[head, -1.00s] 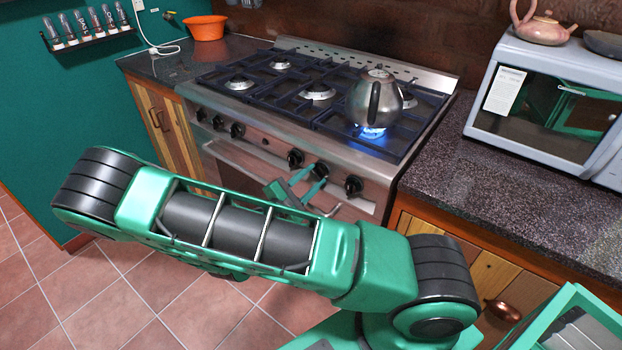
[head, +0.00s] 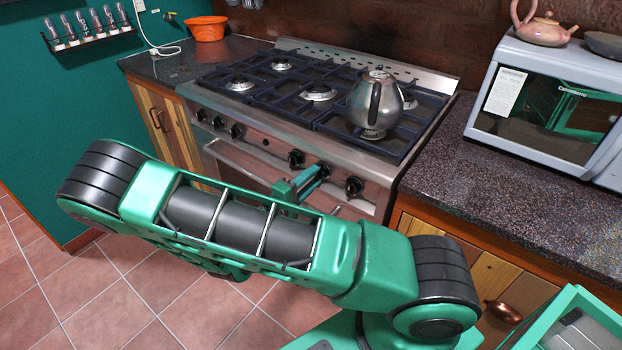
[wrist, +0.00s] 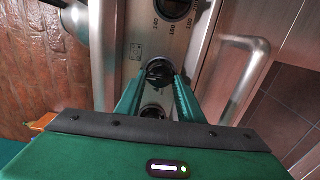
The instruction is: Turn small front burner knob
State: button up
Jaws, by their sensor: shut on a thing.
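A row of black knobs runs along the stove's steel front panel. My gripper (head: 301,183) is at the right-hand part of this row in the head view. Its fingers are shut on one dark knob (wrist: 159,69), one finger on each side, as the wrist view shows. The knob is largely hidden by the gripper in the head view. A steel kettle (head: 374,103) stands on the front right burner (head: 373,134), and no flame shows under it. Another knob (head: 354,187) is just right of the gripper.
The oven handle (wrist: 245,75) juts out close to my gripper. A large dial (wrist: 174,8) with numbers is beyond the held knob. A microwave (head: 540,95) stands on the right counter, and an orange bowl (head: 205,28) on the left one.

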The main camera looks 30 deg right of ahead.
jog(key=shift+a+f, duration=0.15)
dwell(0.4)
jog(key=o, duration=0.9)
jog(key=shift+w, duration=0.1)
jog(key=shift+o, duration=0.8)
jog(key=v, duration=1.1)
